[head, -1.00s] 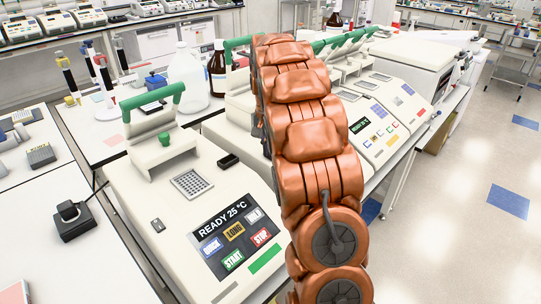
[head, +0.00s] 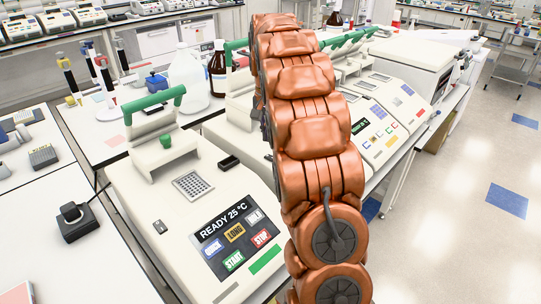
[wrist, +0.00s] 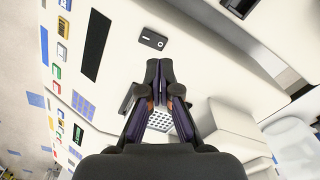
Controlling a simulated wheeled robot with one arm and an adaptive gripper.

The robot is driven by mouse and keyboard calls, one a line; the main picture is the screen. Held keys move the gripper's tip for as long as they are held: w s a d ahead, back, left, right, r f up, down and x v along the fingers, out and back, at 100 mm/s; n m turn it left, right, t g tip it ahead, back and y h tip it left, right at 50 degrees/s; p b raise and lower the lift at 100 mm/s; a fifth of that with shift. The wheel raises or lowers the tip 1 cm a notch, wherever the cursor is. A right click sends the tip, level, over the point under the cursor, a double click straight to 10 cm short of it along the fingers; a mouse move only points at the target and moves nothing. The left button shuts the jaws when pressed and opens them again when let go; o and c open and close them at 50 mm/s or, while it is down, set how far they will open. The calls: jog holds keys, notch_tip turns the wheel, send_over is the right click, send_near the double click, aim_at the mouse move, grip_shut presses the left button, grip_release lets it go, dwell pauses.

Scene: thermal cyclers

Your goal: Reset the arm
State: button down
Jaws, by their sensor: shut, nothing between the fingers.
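My gripper (wrist: 159,72) shows in the wrist view with its two dark fingers together at the tips and nothing between them. It points down over the white top of a thermal cycler, above a grid of wells (wrist: 161,121). I cannot tell its exact height. In the head view my copper-coloured arm reaches away over the bench and hides my gripper. The nearest thermal cycler (head: 190,215) has its green-handled lid (head: 158,105) raised, its well block (head: 192,184) bare, and its screen reads READY 25 °C.
More thermal cyclers (head: 385,118) stand right of my arm. Bottles (head: 187,72) and pipettes on a stand (head: 103,75) are behind the nearest cycler. A small black device (head: 72,215) sits on the left bench.

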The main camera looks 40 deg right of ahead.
jog(key=shift+r, duration=0.45)
jog(key=shift+a, duration=0.15)
jog(key=s+a+n+g, duration=0.1)
jog(key=s+a+n, duration=0.6)
jog(key=s+a, duration=1.7)
jog(key=s+a+f+n, duration=0.2)
jog(key=s+f, duration=0.3)
jog(key=s, duration=0.7)
jog(key=shift+a+n+g, duration=0.15)
jog(key=shift+n+g, duration=0.25)
jog(key=shift+n, duration=0.3)
jog(key=shift+w, duration=0.1)
